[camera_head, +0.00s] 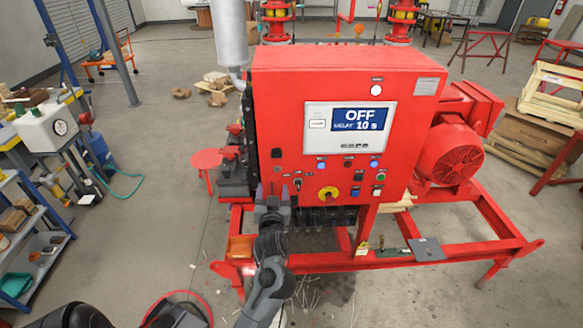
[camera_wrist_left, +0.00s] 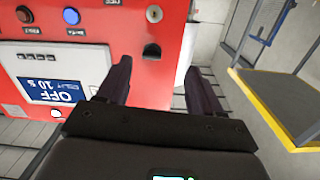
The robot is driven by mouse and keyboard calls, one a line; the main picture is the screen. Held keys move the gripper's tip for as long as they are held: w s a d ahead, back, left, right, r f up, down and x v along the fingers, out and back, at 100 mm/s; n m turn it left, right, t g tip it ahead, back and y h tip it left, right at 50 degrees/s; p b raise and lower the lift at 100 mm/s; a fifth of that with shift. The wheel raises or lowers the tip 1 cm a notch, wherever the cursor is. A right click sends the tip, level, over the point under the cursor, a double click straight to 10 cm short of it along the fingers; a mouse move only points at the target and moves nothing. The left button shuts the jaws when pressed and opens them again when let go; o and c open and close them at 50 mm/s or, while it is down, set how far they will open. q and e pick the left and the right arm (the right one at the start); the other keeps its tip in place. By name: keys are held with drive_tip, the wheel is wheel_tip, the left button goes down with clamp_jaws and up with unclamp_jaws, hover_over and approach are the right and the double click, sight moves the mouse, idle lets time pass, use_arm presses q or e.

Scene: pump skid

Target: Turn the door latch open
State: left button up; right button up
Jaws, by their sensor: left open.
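The red control cabinet (camera_head: 345,65) stands on the pump skid, its front door facing me. A small black door latch (camera_head: 276,153) sits near the door's left edge, beside the screen. It also shows in the left wrist view (camera_wrist_left: 151,51), on the red door between the two fingers as seen from there. My left gripper (camera_head: 273,191) is open and empty, in front of the door's lower left part. In the left wrist view its fingers (camera_wrist_left: 158,66) stand apart on either side of the latch; I cannot tell whether they touch the door. My right gripper is not in view.
The door carries an OFF screen (camera_head: 349,130), several buttons and a yellow rotary switch (camera_head: 328,193) right of my gripper. Red skid rails (camera_head: 400,260) run below. A red round table (camera_head: 206,158) is at the left, with open floor around it.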

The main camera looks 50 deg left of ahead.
sight(277, 157)
use_arm(q)
drive_tip(key=shift+n, duration=0.6)
drive_tip(key=w+a+r, duration=0.1)
drive_tip(key=w+a, duration=0.1)
drive_tip(key=w+a+r+p, duration=0.1)
drive_tip(key=w+a, duration=0.1)
drive_tip(key=a, duration=0.1)
drive_tip(key=w+a+r+p, duration=0.1)
drive_tip(key=w+a, duration=0.2)
drive_tip(key=shift+a+r, duration=0.1)
drive_tip(key=shift+r, duration=0.2)
drive_tip(key=shift+w+a+f+p, duration=0.1)
drive_tip(key=shift+w+a+p, duration=0.25)
drive_tip(key=shift+a, duration=0.25)
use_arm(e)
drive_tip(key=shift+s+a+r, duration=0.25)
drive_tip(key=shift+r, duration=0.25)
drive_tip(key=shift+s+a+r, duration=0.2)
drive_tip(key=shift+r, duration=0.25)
use_arm(q)
drive_tip(key=c, duration=1.1)
drive_tip(key=shift+o, duration=0.2)
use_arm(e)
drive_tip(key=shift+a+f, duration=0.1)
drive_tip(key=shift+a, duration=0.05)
